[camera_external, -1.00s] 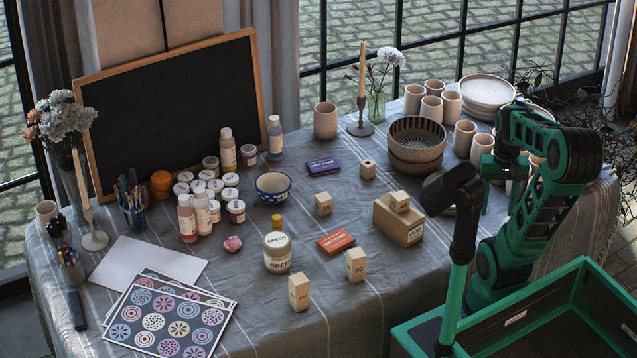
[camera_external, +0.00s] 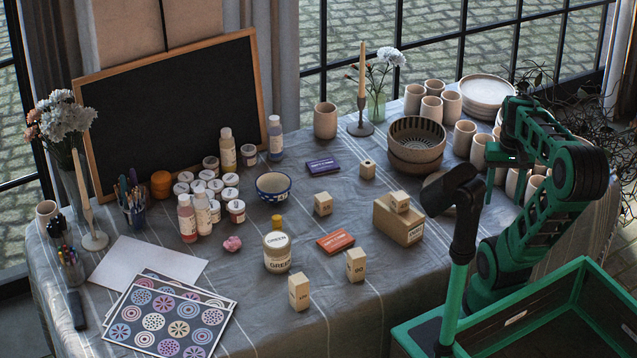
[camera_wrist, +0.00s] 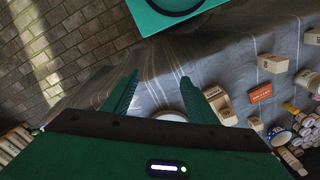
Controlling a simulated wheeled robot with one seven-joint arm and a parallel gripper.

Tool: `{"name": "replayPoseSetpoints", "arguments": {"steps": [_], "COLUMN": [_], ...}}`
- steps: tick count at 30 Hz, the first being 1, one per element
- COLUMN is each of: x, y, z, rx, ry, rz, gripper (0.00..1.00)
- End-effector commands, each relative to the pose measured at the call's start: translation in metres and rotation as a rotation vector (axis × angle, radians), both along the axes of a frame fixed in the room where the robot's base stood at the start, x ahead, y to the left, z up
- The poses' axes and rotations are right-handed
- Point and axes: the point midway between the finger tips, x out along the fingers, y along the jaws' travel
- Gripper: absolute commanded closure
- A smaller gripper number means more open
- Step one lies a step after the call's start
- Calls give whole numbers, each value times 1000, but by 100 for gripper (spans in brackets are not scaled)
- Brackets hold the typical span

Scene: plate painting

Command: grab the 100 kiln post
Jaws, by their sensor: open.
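Several pale wooden kiln posts stand on the cloth-covered table. The front one (camera_external: 299,291) is upright and its printed number is too small to read surely. Another, apparently marked 80 (camera_external: 356,265), stands to its right. Shorter blocks (camera_external: 323,204) (camera_external: 367,169) stand further back, and one block (camera_external: 400,201) sits on a wooden box (camera_external: 398,222). I cannot tell which is the 100 post. In the wrist view two posts (camera_wrist: 312,37) (camera_wrist: 272,63) show at the right. My gripper (camera_wrist: 158,88) is open and empty, right of the posts in the external view.
A red box (camera_external: 335,241), a jar labelled green (camera_external: 277,252) and a blue bowl (camera_external: 273,187) stand around the posts. Striped bowls (camera_external: 417,143) and pale cups (camera_external: 465,137) stand at the back right. A green crate (camera_external: 560,300) is at the front right. Bare cloth lies in front.

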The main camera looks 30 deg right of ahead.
Motion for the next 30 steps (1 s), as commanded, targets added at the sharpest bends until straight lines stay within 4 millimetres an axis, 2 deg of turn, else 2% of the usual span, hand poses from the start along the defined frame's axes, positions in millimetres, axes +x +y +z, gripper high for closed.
{"name": "replayPoseSetpoints", "arguments": {"steps": [1,11,17,20,23,24,27,30], "x": [1,54,99,126,151,159,171,174], "y": [0,25,64,100,150,172,230,288], "z": [11,-9,-27,-40,-53,-58,-64,-63], "rx": [-2,-2,50,118,229,282,428,582], "ry": [-3,-49,-98,-120,-130,-125,-85,-4], "rz": [-1,-45,-96,-141,-207,-238,-329,-432], "gripper": [47,47,47,47,47,47,47,47]}}
